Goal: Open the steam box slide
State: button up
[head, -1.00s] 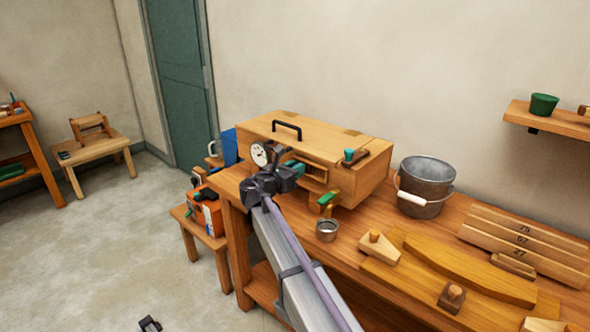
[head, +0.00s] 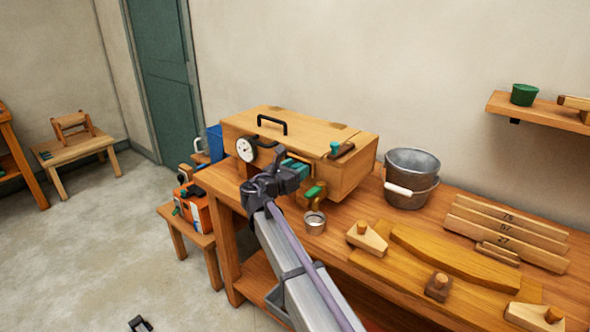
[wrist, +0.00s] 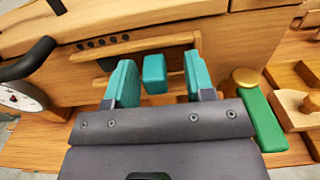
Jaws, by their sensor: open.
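The wooden steam box (head: 300,143) stands on the workbench, with a black handle on its lid and a round gauge (head: 246,149) on its front. In the wrist view, a small teal block (wrist: 155,73) sits at the slot in the box front (wrist: 75,77), apparently the slide's knob. My gripper (wrist: 160,82) is open, with one teal finger on each side of the block and gaps at both sides. I cannot tell how deep the block sits between the fingers. In the head view my gripper (head: 295,167) is in front of the box and hides part of the slot.
A green lever (wrist: 262,120) with a brass cap is close to the right of my gripper. A metal cup (head: 315,222) stands below the box front. A bucket (head: 411,178) and wooden forms (head: 455,258) occupy the bench to the right.

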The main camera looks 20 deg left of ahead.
jog(key=shift+s, duration=0.1)
jog(key=v, duration=1)
jog(key=shift+s, duration=0.3)
